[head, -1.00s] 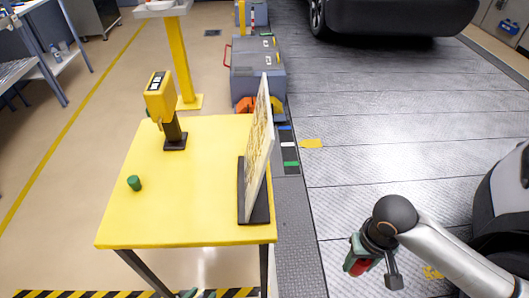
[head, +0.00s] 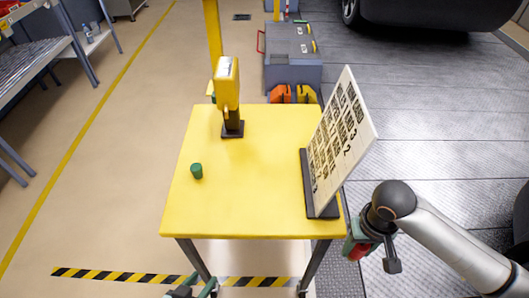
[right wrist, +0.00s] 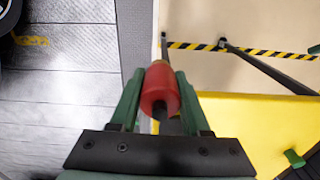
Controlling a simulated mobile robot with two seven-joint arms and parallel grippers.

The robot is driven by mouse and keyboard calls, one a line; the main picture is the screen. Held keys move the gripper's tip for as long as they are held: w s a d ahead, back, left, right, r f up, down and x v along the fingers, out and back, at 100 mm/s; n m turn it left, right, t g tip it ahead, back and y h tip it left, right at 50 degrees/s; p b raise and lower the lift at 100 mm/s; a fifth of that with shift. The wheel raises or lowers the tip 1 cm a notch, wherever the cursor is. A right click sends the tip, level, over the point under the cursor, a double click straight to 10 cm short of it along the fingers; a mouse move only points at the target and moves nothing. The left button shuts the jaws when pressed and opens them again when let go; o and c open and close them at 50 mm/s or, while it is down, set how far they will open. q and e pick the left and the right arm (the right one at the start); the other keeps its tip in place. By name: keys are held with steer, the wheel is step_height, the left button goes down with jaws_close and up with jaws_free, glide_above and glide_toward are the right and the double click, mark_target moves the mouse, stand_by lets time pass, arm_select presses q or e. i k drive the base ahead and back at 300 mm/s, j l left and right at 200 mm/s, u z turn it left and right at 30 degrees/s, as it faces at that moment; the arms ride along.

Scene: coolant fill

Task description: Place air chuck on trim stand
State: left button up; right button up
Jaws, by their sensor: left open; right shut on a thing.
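The air chuck, a red cylinder with a dark end, shows in the right wrist view (right wrist: 160,90) between the green fingers of my right gripper (right wrist: 157,98). My right gripper is shut on it and is just off the right front corner of the yellow-topped trim stand (head: 250,205) in the head view, beside the top and not over it. The red also shows there (head: 358,251), partly hidden by the gripper. The stand top also shows in the right wrist view (right wrist: 245,115). My left gripper (head: 193,289) is open and partly cut off at the bottom edge, in front of the stand.
On the stand are a small green cylinder (head: 196,171), a yellow device (head: 227,85) on a dark foot, and a tilted printed board (head: 342,135) in a dark base along the right edge. The top's front middle is clear. A grey cabinet (head: 293,60) stands behind.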

mark_target(203, 207)
steer(key=i+j, duration=0.1)
steer(key=j, duration=1.4)
steer(key=i, duration=0.05)
